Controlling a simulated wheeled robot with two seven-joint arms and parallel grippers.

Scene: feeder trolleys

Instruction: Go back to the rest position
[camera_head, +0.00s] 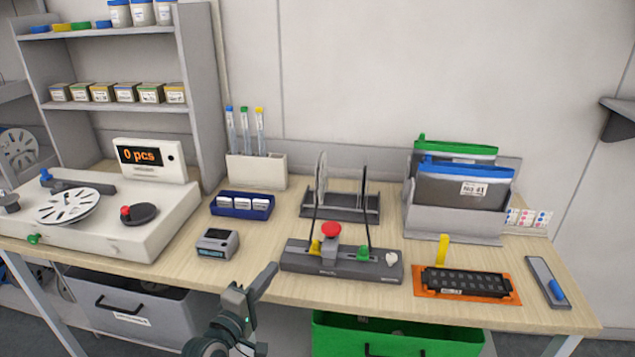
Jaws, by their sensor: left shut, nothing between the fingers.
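My left gripper (262,284) comes in from the bottom, in front of the table's front edge. Its fingers are shut with nothing between them. It is apart from the grey device with the red knob (340,262) to its right and from the small grey box with a display (217,243) to its upper left. My right gripper is not in view.
The wooden table (270,300) carries a white counter machine (110,237) at the left, a reel stand (340,206) behind the grey device, an orange tray (466,296) and a pouch holder (455,220) at the right. Grey (130,318) and green (400,338) bins are below.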

